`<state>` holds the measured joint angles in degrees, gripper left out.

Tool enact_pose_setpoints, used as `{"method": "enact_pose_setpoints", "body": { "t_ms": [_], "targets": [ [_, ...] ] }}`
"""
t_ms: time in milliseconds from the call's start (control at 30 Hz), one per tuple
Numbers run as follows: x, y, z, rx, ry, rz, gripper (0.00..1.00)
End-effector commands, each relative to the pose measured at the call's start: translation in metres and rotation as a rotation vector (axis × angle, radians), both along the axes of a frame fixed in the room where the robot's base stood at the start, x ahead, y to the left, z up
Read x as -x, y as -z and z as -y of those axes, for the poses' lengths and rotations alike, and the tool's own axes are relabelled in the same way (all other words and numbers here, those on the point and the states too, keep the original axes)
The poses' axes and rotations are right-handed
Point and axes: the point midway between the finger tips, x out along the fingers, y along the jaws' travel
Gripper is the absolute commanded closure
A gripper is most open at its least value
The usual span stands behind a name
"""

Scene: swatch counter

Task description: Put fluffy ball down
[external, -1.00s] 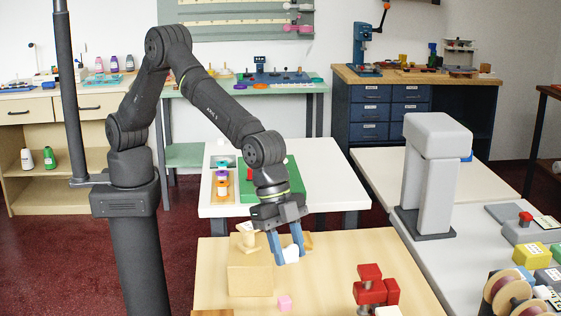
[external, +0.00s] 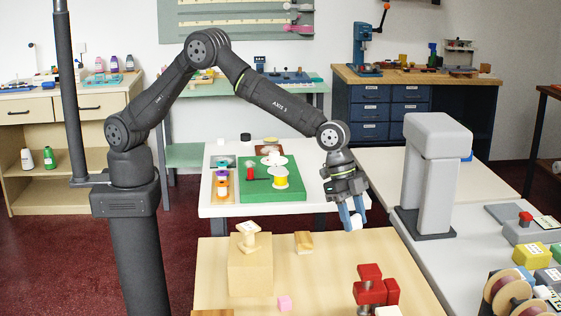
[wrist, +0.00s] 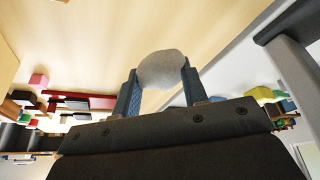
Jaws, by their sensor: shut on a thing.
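The fluffy ball (wrist: 161,69) is a round, whitish-grey fuzzy ball in the wrist view. It sits between the two blue fingertips of my gripper (wrist: 160,80), which is shut on it. In the external view, my gripper (external: 353,217) holds the white ball (external: 356,222) in the air, over or near the back right edge of the front wooden table (external: 330,262). The fingers hide part of the ball there.
On the front table stand a wooden block with a small figure (external: 250,270), a small wood piece (external: 304,242), a pink cube (external: 284,303) and a red object (external: 370,287). A grey arch (external: 436,175) stands to the right. A green board (external: 272,183) lies behind.

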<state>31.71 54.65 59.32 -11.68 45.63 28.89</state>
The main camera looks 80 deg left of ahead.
Motion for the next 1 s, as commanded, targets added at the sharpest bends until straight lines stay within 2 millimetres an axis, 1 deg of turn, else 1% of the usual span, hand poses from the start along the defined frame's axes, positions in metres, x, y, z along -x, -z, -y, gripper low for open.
{"method": "enact_pose_setpoints", "body": {
  "t_ms": [33,100,200,300,433,600,667,1000],
  "targets": [
    [-0.011,0.008,-0.007,-0.001,-0.003,-0.002,0.81],
    [-0.022,0.016,-0.013,0.001,-0.003,-0.001,0.81],
    [-0.034,0.023,-0.018,0.001,-0.002,0.0,0.81],
    [-0.04,0.027,-0.022,0.001,0.0,0.001,0.81],
    [-0.041,0.035,-0.023,0.0,0.0,-0.001,0.81],
    [-0.04,0.06,-0.022,-0.001,0.0,-0.002,0.81],
    [-0.04,0.067,-0.022,0.0,0.0,-0.001,0.81],
    [-0.04,0.07,-0.022,0.0,0.0,0.0,0.81]
  ]
}}
